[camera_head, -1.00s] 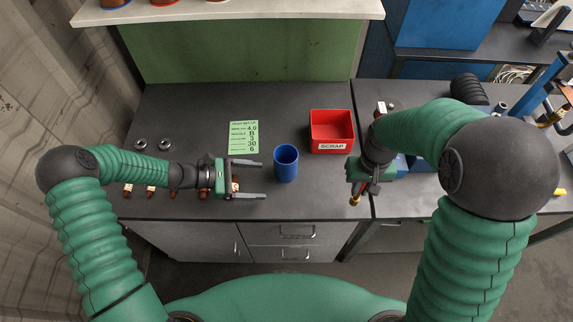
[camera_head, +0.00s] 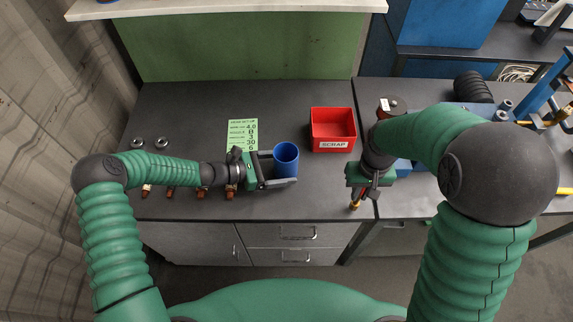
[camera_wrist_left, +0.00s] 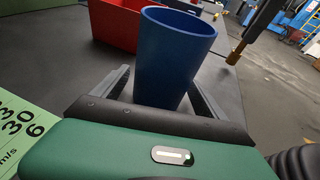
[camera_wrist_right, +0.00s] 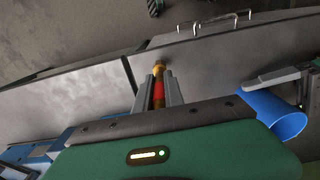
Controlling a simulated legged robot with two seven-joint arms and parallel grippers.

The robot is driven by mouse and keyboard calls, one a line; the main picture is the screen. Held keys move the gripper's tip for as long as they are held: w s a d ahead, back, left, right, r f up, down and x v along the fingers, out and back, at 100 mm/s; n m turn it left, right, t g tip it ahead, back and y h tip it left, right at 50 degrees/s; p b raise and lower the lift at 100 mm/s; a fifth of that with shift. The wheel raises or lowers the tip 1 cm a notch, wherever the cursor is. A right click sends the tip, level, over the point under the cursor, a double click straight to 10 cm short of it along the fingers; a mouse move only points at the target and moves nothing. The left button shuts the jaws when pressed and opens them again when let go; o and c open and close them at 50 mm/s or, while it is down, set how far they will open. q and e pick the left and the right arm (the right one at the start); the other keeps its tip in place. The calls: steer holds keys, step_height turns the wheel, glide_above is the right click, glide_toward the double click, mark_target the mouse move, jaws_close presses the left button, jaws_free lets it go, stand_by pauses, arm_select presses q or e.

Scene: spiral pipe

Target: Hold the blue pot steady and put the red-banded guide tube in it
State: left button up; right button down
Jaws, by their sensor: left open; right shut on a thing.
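The blue pot (camera_head: 286,161) stands upright on the dark bench, with its open mouth up. My left gripper (camera_head: 280,168) is open, with its fingers on either side of the pot; the left wrist view shows the pot (camera_wrist_left: 172,62) between them. I cannot tell whether they touch it. My right gripper (camera_head: 358,195) is shut on the guide tube (camera_head: 355,203), right of the pot near the bench's front edge. In the right wrist view the tube's red band (camera_wrist_right: 158,92) and brass tip show between the fingers; the rest is hidden.
A red scrap bin (camera_head: 333,130) stands behind and right of the pot. A green note (camera_head: 242,134) lies behind my left gripper. Several brass-ended pieces (camera_head: 200,192) lie near my left wrist. Two small rings (camera_head: 150,142) lie at the back left.

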steer(key=shift+a, duration=0.1)
arm_select(q)
steer(key=c, duration=0.9)
arm_select(e)
steer(key=w+a+r+n, duration=0.1)
steer(key=w+a+r, duration=0.6)
steer(key=w+a, duration=0.25)
arm_select(q)
steer(key=shift+a, duration=0.1)
arm_select(e)
step_height(320, 180, up, 5)
steer(key=n, duration=0.3)
glide_above(285, 155)
steer(key=s+d, duration=0.2)
steer(key=shift+n, duration=0.3)
steer(key=f, duration=0.4)
steer(key=a+f, duration=0.1)
steer(key=f, duration=0.3)
steer(key=s+a+f, duration=0.1)
steer(key=f, duration=0.4)
